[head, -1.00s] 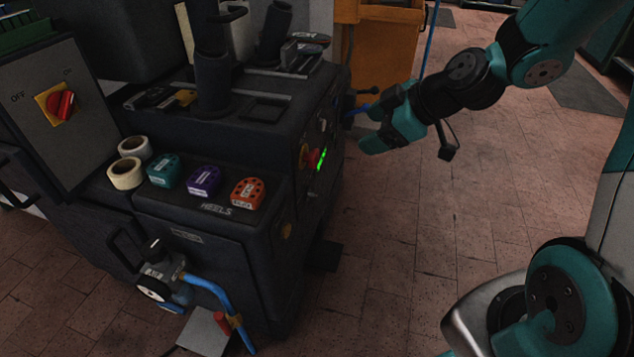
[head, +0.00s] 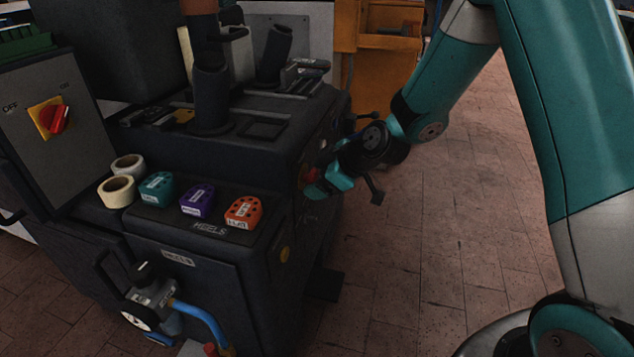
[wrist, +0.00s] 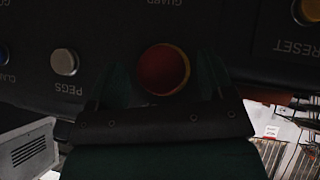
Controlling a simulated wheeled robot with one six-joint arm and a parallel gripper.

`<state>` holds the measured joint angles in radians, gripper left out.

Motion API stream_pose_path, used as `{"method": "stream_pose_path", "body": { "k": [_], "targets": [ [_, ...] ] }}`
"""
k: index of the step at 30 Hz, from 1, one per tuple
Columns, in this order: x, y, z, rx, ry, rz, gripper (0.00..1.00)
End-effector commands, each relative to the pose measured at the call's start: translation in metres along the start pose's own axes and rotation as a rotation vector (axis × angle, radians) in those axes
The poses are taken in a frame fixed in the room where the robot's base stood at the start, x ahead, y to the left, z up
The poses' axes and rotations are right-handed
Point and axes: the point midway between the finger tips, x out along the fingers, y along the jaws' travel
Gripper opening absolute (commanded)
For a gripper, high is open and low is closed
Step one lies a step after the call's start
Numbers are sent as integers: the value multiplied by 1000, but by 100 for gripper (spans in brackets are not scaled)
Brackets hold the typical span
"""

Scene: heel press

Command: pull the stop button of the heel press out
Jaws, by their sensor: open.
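The heel press (head: 255,150) is a dark machine on the left of the head view. Its red stop button (head: 311,174) shows on the front panel, partly covered by my gripper (head: 324,184). In the wrist view the round red button (wrist: 162,70) with a yellowish rim lies between my two dark fingers, one on each side. My gripper is open around it; I see no clear contact. The finger tips are very dark there, so their exact depth along the button is hard to tell.
A pale PEGS button (wrist: 64,62) and an orange RESET button (wrist: 308,10) flank the red one. A red-and-yellow rotary switch (head: 50,117) is on the box at left. Heel blocks and tape rolls (head: 118,191) sit on the ledge.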

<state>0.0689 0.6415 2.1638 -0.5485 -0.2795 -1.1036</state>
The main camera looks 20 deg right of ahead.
Motion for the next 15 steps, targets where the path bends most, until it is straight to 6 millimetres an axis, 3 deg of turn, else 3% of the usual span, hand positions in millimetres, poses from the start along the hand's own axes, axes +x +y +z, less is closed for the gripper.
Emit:
{"method": "stream_pose_path", "body": {
  "k": [12, 15],
  "targets": [
    [10, 0, 0, 1, 1, 0, 75],
    [10, 0, 0, 1, 1, 0, 54]
  ]
}}
